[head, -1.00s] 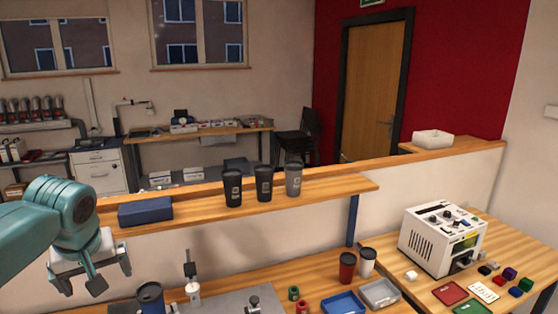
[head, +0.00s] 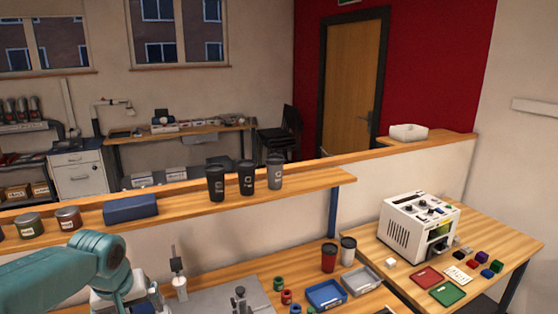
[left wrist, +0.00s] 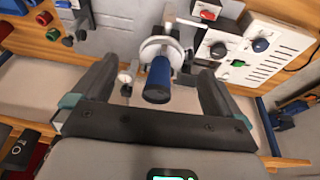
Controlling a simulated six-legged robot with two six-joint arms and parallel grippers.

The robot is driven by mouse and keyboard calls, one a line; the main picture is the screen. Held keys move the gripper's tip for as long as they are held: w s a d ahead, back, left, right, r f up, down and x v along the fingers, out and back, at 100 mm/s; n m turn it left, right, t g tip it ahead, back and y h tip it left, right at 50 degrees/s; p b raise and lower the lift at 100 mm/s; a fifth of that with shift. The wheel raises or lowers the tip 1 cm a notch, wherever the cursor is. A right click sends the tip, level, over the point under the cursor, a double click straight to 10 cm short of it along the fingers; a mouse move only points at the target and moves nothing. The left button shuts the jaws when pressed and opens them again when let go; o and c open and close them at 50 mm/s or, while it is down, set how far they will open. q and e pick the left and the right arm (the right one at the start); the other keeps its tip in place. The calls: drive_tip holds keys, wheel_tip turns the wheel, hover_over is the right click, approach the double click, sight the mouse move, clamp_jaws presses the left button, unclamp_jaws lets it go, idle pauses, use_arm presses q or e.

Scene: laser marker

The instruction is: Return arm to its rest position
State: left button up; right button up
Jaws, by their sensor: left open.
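My left arm comes in from the left in the head view, with its gripper (head: 138,308) low at the bottom edge, partly cut off. In the left wrist view the gripper (left wrist: 158,72) is open, its two dark fingers well apart. A blue tumbler (left wrist: 158,82) shows between and beyond the fingers, next to a white and grey round fixture (left wrist: 163,47). I see no finger touching it, but its distance is hard to tell. In the head view the tumbler is hidden. My right gripper is not in view.
The wooden shelf (head: 300,186) crosses behind my arm, bearing dark tumblers (head: 247,178), a blue box (head: 131,209) and jars (head: 68,218). A blue tray (head: 326,293), a grey tray (head: 360,281) and a white control box (head: 419,227) stand to the right. A grey fixture (head: 240,300) is near the gripper.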

use_arm(q)
drive_tip(key=s+d+f+m+g+h, duration=0.1)
drive_tip(key=s+d+f, duration=0.1)
drive_tip(key=d+f, duration=0.45)
drive_tip(key=s+d+f+m+h, duration=0.1)
drive_tip(key=s+d+f+h, duration=0.15)
drive_tip(key=f, duration=0.65)
drive_tip(key=s+d+f+m+g+h, duration=0.1)
drive_tip(key=d+f, duration=0.5)
drive_tip(key=f, duration=0.2)
drive_tip(key=s+d+f+g, duration=0.1)
drive_tip(key=s+d+f, duration=0.35)
drive_tip(key=s, duration=0.45)
drive_tip(key=s+d+f, duration=0.3)
drive_tip(key=s+f, duration=0.3)
drive_tip(key=s, duration=0.3)
wheel_tip(320, 180, down, 10)
drive_tip(key=b, duration=1)
drive_tip(key=shift+w+a+m, duration=0.25)
drive_tip(key=shift+w+m, duration=0.05)
drive_tip(key=shift+w, duration=0.15)
drive_tip(key=shift+s+r+h, duration=0.1)
drive_tip(key=shift+h, duration=0.15)
